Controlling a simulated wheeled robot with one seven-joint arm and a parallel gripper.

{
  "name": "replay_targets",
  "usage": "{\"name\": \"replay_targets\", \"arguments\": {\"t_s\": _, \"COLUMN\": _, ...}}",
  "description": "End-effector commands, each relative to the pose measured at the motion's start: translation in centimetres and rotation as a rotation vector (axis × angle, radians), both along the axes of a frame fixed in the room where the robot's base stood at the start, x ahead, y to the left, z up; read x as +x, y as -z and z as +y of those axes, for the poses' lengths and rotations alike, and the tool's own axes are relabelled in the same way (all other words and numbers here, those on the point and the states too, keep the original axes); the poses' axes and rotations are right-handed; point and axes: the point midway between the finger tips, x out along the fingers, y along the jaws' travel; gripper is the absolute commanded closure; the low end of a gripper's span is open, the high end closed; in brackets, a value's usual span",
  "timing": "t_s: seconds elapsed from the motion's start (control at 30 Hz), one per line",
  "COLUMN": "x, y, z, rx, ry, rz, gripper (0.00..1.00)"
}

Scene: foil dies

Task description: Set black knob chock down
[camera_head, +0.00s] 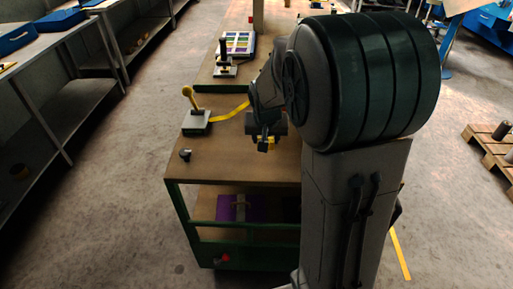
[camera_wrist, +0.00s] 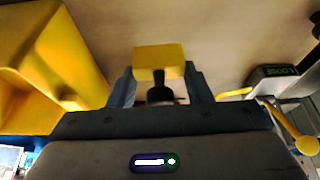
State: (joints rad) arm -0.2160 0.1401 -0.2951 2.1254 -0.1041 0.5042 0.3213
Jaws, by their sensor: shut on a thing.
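The black knob chock shows in the wrist view as a yellow block (camera_wrist: 161,58) with a black knob (camera_wrist: 160,92) on it. My gripper (camera_wrist: 162,84) is shut on the chock, with a finger on each side of the knob. In the head view my gripper (camera_head: 265,137) is over the right part of the wooden bench top (camera_head: 235,160), and a little of the yellow block (camera_head: 266,147) shows below it. My arm hides part of the bench. I cannot tell whether the block touches the bench top.
A lever with a yellow ball (camera_head: 187,92) stands on a grey base (camera_head: 196,123), left of my gripper. A yellow strip (camera_head: 229,113) lies beside it. A small dark knob (camera_head: 185,155) sits at the front left. A black-lever device (camera_head: 226,66) stands farther back. The front middle looks clear.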

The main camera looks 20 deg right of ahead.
Motion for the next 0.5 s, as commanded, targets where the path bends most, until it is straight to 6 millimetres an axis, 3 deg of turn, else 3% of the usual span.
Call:
{"name": "replay_targets", "arguments": {"t_s": 0.2, "x": 2.6, "y": 2.5, "z": 3.5, "rx": -0.001, "ry": -0.001, "rz": 0.001, "gripper": 0.79}}
{"name": "replay_targets", "arguments": {"t_s": 0.5, "x": 3.8, "y": 4.4, "z": 4.8, "rx": -0.001, "ry": 0.006, "rz": 0.000, "gripper": 0.79}}
